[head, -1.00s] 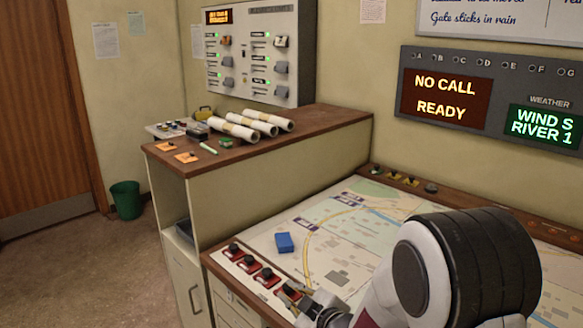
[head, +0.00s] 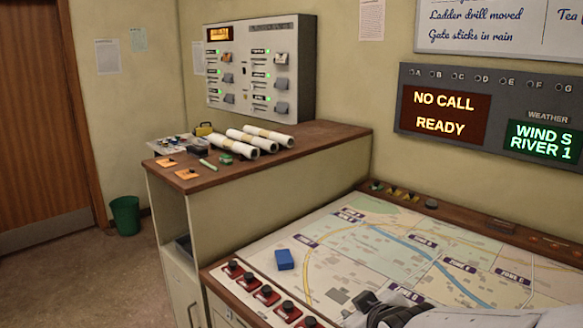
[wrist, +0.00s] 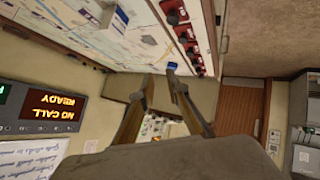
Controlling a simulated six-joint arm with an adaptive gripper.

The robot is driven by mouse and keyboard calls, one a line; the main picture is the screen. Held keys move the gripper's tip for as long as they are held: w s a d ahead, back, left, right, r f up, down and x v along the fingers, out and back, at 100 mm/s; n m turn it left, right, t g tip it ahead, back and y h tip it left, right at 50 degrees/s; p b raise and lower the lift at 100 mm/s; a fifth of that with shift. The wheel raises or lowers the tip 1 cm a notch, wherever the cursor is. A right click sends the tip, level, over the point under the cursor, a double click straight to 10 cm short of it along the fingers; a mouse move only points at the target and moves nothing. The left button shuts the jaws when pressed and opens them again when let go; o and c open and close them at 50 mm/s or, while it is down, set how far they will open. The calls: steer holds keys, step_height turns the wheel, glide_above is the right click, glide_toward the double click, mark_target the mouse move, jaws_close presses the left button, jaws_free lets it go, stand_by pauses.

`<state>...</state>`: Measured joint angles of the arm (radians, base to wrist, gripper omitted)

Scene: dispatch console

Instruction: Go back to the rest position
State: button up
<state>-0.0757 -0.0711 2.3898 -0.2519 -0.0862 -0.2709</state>
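My gripper (wrist: 160,90) shows in the wrist view with its two fingers apart and nothing between them. In the head view only part of my arm shows at the bottom edge, over the near side of the map desk (head: 375,255), and I cannot make out the fingertips there. A row of red switches with black knobs (head: 265,294) runs along the desk's left edge. They also show in the wrist view (wrist: 182,35). A blue block (head: 284,259) lies on the map close to the switches, apart from my gripper.
A wooden-topped cabinet (head: 300,140) with rolled papers (head: 260,138) stands behind the desk's left side. A grey wall panel (head: 262,65) and a display board reading NO CALL READY (head: 443,112) are on the walls. A green bin (head: 125,215) stands on the floor.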

steer(key=s+d+r+m+g, duration=0.1)
steer(key=s+m, duration=0.1)
steer(key=s, duration=0.7)
steer(key=s+d+m+g, duration=0.2)
steer(key=s, duration=0.7)
steer(key=s+d+r+m+g+h, duration=0.1)
steer(key=s+m, duration=0.2)
steer(key=s, duration=0.5)
steer(key=shift+s+d+r+g, duration=0.15)
steer(key=shift+s+r+g, duration=0.15)
steer(key=shift+s+g, duration=0.1)
